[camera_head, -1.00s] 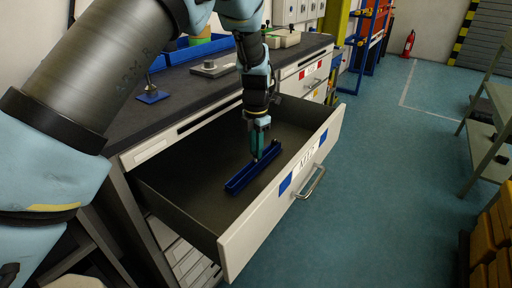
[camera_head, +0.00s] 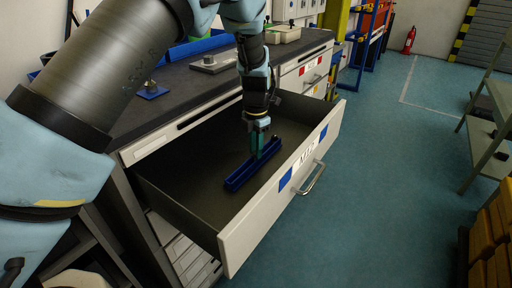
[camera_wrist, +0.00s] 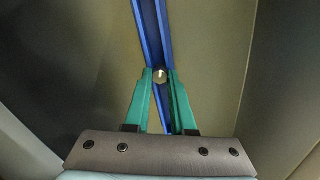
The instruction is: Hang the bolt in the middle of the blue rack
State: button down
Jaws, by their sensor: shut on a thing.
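The blue rack (camera_head: 238,180) is a long narrow channel lying on the floor of the open drawer (camera_head: 190,195). In the wrist view the rack (camera_wrist: 152,35) runs away from me between my fingers. My gripper (camera_head: 259,156) points down into the drawer over the far part of the rack. In the wrist view its green fingers (camera_wrist: 160,76) are closed on a small bolt, whose pale hexagonal head (camera_wrist: 160,73) shows between the tips. The bolt appears over the rack's channel. Its shank is hidden, so I cannot tell whether it touches the rack.
The drawer front (camera_head: 275,200) with its metal handle (camera_head: 310,180) and the side walls enclose the rack. The dark worktop (camera_head: 190,85) behind carries a blue stand (camera_head: 152,90) and other parts. The drawer floor around the rack is clear.

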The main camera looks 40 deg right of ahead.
jog(key=c, duration=0.7)
grip_release()
jog(key=shift+r, duration=0.1)
notch_tip(320, 180, up, 7)
jog(key=p, duration=0.6)
